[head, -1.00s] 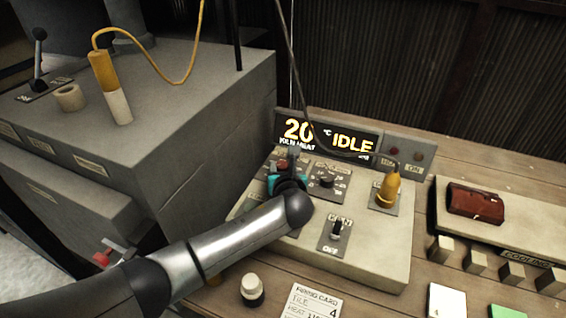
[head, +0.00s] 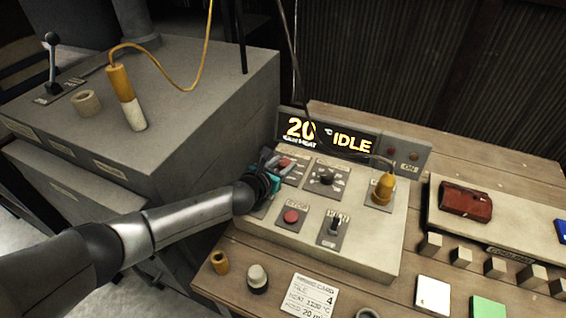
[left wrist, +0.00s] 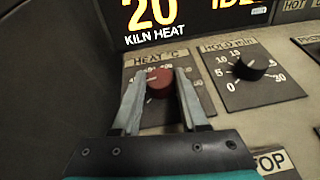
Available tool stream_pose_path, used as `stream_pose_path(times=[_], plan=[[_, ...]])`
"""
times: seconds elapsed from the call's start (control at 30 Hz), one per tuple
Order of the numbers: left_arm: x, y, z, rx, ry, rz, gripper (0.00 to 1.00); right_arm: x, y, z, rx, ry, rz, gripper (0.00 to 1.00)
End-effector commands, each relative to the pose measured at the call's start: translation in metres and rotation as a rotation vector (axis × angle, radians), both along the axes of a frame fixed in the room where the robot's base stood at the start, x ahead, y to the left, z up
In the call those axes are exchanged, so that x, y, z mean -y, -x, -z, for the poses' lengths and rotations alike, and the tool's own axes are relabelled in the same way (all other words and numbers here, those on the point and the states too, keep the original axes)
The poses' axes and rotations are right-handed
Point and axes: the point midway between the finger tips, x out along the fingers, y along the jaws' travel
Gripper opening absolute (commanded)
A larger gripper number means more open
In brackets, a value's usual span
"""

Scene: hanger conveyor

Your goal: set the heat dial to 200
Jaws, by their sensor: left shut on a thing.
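The heat dial is a red knob (left wrist: 159,82) on a dark plate marked HEAT °C in the left wrist view. In the head view the red knob (head: 285,163) is partly covered by my left gripper (head: 272,163). My left gripper (left wrist: 160,92) is shut on the red knob, one grey finger on each side. The scale around the knob is mostly hidden by the fingers, so its setting cannot be read. The display (head: 328,134) reads 20 °C, KILN HEAT and IDLE. My right gripper is not in view.
The control panel also carries the hold dial (head: 325,178), a red stop button (head: 291,216), a black toggle switch (head: 336,224) and a yellow plug (head: 383,188). A firing card (head: 309,295) lies on the wooden bench in front. A grey kiln body (head: 215,125) stands close on the left.

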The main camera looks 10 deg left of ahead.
Motion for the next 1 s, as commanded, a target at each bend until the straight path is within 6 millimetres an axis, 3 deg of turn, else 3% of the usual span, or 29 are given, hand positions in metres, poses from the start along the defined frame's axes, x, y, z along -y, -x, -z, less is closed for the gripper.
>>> stream_pose_path(times=[0.47,0.5,0.73,1.0], plan=[[-0.0010,0.0000,0.0006,0.000,-0.002,0.013,0.00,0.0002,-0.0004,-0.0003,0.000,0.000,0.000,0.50],[-0.0010,0.0000,0.0006,0.000,-0.002,0.013,0.48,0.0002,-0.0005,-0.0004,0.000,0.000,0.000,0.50],[-0.0006,0.0000,0.0003,0.000,-0.001,0.012,0.73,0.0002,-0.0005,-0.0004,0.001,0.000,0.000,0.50],[-0.0007,0.0006,-0.0002,0.000,-0.001,0.012,0.73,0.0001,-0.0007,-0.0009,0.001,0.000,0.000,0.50]])
